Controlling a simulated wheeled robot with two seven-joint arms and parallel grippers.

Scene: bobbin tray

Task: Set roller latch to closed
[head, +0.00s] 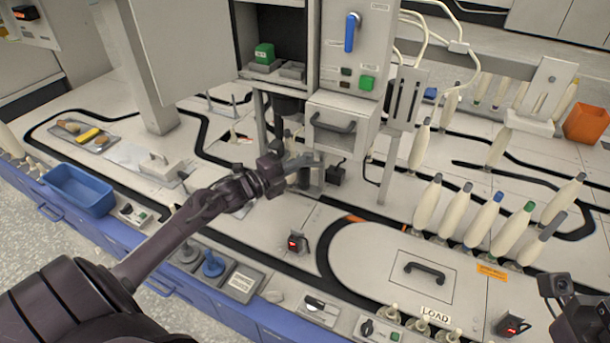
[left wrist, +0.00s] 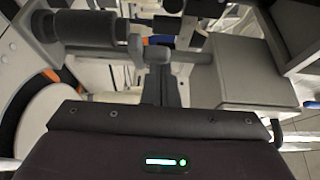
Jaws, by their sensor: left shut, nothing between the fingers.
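In the left wrist view, a dark grey roller (left wrist: 85,27) lies crosswise at the upper left, with a grey arm and rounded knob beside it. It looks like part of the roller latch, but I cannot tell its setting. My left gripper (head: 312,160) is shut and empty, in front of the machine column below the drawer. Its closed fingers also show in the left wrist view (left wrist: 158,88), close to the knob; I cannot tell whether they touch. In the head view the gripper hides most of the latch area. My right gripper (head: 565,305) shows only partly at the lower right.
A grey drawer box (head: 338,125) with a dark handle hangs just above and right of my left gripper. Several bobbins (head: 455,215) stand along the track at right. A blue bin (head: 78,190) sits at left. A covered deck (head: 400,262) lies in front.

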